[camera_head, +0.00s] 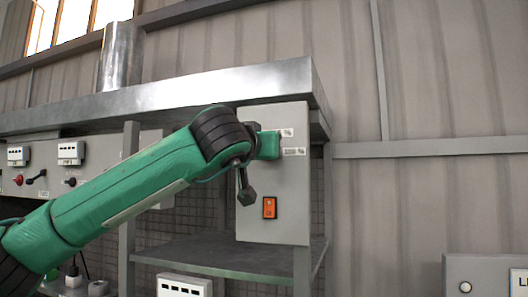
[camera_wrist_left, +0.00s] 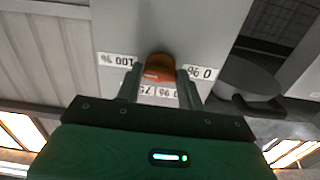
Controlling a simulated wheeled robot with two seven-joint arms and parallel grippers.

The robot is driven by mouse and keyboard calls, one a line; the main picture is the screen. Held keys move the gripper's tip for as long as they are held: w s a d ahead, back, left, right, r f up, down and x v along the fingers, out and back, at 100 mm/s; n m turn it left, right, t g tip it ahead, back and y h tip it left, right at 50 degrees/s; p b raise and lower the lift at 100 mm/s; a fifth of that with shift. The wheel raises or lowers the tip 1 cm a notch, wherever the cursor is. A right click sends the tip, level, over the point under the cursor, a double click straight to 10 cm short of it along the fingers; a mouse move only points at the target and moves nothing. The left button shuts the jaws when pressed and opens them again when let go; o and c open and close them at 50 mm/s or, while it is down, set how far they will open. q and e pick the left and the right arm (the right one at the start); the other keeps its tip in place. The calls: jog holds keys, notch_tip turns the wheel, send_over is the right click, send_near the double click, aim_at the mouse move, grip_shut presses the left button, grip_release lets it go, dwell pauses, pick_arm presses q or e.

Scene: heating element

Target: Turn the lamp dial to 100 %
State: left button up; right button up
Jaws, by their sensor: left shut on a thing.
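The lamp dial (camera_wrist_left: 157,68) shows in the left wrist view as an orange rounded knob on a grey panel. My left gripper (camera_wrist_left: 160,82) is shut on it, with one dark finger on each side. A "100 %" label (camera_wrist_left: 117,59) lies to the left of the knob and a "0 %" label (camera_wrist_left: 202,73) to the right. Another label, partly covered, sits between the fingers. In the head view my left gripper (camera_head: 268,146) is against the upper part of the control panel (camera_head: 288,200) and hides the dial. My right gripper is in neither view.
An orange switch (camera_head: 269,207) is lower on the panel. A dark lever (camera_head: 246,190) hangs near the panel's left edge, close under my left wrist. A metal shelf (camera_head: 230,257) runs below. Another grey box (camera_head: 485,275) stands at the lower right.

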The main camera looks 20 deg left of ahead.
pick_arm(q)
jog(key=o, duration=1)
jog(key=shift+d+f, duration=0.1)
jog(key=shift+f, duration=0.15)
jog(key=shift+c, duration=0.2)
jog(key=shift+o, duration=0.2)
jog(key=shift+r, duration=0.1)
jog(key=shift+s, duration=0.1)
jog(key=s+b, duration=0.4)
jog(key=s, duration=0.9)
jog(key=shift+s+a+b, duration=0.3)
jog(key=shift+b, duration=0.1)
